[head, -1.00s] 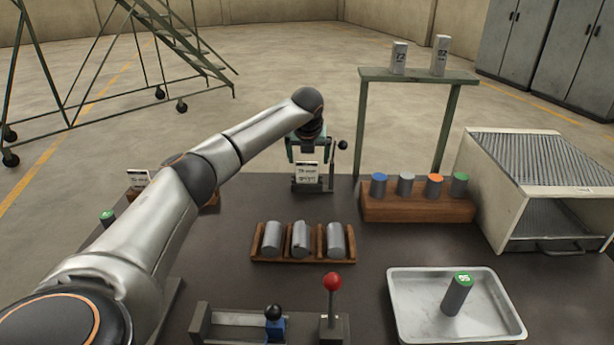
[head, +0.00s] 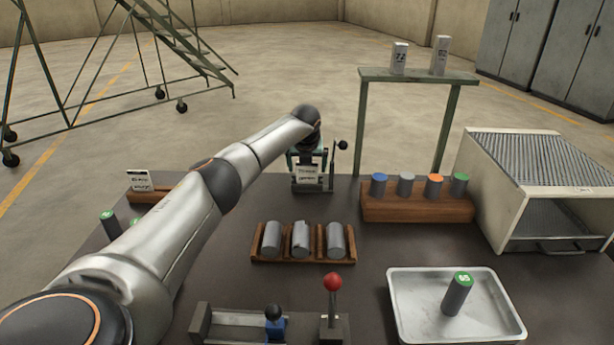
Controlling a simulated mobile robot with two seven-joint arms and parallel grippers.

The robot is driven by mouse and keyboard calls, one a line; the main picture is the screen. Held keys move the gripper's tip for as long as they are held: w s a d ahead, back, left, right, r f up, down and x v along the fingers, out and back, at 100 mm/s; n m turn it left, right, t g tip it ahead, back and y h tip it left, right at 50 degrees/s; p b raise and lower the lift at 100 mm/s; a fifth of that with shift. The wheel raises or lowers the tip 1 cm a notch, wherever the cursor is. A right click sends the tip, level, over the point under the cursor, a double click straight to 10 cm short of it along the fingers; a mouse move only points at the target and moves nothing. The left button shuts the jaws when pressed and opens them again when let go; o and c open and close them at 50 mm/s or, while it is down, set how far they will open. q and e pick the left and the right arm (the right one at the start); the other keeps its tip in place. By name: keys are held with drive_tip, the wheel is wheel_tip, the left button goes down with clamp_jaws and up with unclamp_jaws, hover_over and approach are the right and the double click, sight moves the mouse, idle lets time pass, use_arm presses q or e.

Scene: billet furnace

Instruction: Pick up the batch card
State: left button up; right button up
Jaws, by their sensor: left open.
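A white card with dark print (head: 307,174) stands upright in a small dark device with a side lever (head: 331,178) at the back middle of the table. A second white printed card (head: 140,181) stands on a wooden block (head: 150,197) at the left. The frames do not show which one is the batch card. My left gripper (head: 307,161) is open at the top of the card in the device. Its fingers are small and partly hidden by my wrist, so I cannot tell if they touch the card. My right gripper is out of view.
A wooden rack (head: 303,258) with grey billets stands mid-table. A block (head: 416,207) with colour-topped cylinders stands right. A metal tray (head: 400,310) holds a green-topped cylinder (head: 457,294). A red-knobbed lever (head: 332,284) and blue slider (head: 275,328) are at the front.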

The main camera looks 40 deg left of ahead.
use_arm(q)
drive_tip(key=c, duration=1.2)
drive_tip(key=shift+r, duration=0.15)
drive_tip(key=shift+c, duration=0.2)
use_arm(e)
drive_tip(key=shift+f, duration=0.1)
use_arm(q)
wheel_tip(320, 180, up, 3)
drive_tip(key=shift+f, duration=0.2)
drive_tip(key=shift+s+r, duration=0.1)
drive_tip(key=shift+r, duration=0.2)
drive_tip(key=s+d+r+b, duration=0.2)
drive_tip(key=s+d+r, duration=0.7)
drive_tip(key=s, duration=0.1)
drive_tip(key=shift+s+r, duration=0.25)
drive_tip(key=shift+r, duration=0.05)
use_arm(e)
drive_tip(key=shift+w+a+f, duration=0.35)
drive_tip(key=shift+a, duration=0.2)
